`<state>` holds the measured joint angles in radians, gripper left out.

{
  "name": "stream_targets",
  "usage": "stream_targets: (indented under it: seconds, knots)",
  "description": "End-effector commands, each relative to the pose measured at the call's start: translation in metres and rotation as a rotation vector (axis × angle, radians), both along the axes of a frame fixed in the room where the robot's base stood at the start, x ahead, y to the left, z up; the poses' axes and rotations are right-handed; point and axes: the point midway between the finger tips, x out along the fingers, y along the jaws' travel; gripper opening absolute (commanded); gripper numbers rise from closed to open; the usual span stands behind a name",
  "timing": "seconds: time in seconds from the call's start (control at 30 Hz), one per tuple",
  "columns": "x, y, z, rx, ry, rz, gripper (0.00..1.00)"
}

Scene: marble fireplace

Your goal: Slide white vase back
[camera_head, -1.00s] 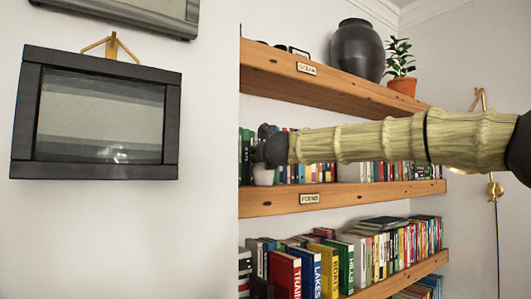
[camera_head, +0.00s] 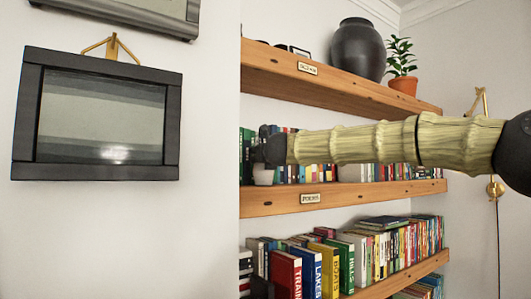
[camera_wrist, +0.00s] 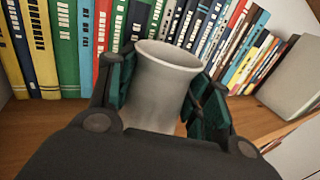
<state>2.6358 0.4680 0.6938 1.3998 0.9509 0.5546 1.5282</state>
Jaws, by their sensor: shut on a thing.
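The white vase (camera_wrist: 160,90) stands upright on the middle wooden shelf, in front of a row of books. In the wrist view my gripper (camera_wrist: 158,98) is shut on the vase, with one finger against each side. The vase's lower part is hidden by the gripper's body. In the head view the vase (camera_head: 263,174) shows only as a small pale patch below my dark gripper (camera_head: 264,152), near the left end of the middle shelf.
Books (camera_wrist: 90,45) stand close behind the vase. The middle shelf (camera_head: 345,197) has bare wood along its front. A dark vase (camera_head: 357,50) and a potted plant (camera_head: 402,65) stand on the shelf above. A framed screen (camera_head: 98,115) hangs at left.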

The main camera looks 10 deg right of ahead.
Motion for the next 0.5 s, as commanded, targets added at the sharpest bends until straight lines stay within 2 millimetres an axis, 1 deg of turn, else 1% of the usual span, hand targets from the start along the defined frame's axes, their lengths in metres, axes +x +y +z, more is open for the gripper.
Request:
stream_targets:
  seconds: [0.5]
  knots:
    - [0.0103, -0.0008, -0.0015, 0.0, 0.001, 0.0, 0.16]
